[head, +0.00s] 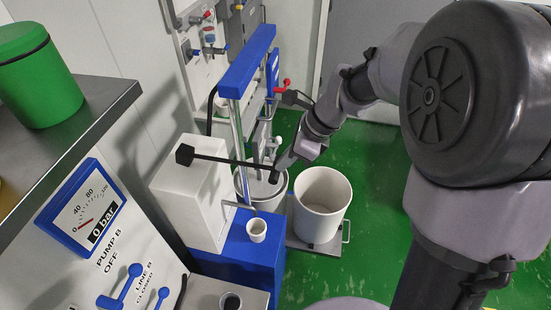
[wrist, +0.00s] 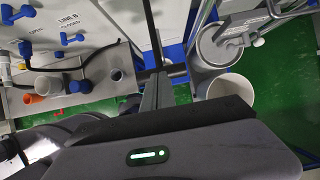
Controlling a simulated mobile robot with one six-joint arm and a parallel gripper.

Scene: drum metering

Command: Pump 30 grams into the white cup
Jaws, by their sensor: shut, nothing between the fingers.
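A small white cup (head: 257,231) stands upright on a blue base (head: 235,258) in front of a tall white box (head: 192,205). A long black pump lever (head: 225,160) with a block at its left end crosses above, running towards a grey drum (head: 262,197) under a blue-topped frame (head: 247,60). My gripper (head: 275,177) is shut and empty, beside the lever's right end and over the drum; I cannot tell if it touches the lever. In the wrist view the shut fingers (wrist: 157,80) are close to a dark bar (wrist: 163,72). The cup's contents are unclear.
A large white bucket (head: 321,205) stands right of the drum on a low platform (head: 303,243). A gauge panel (head: 85,212) at left reads 0 bar, with labels PUMP B OFF and LINE B CLOSED. A green canister (head: 38,75) is on a shelf (head: 100,105). Green floor is free at right.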

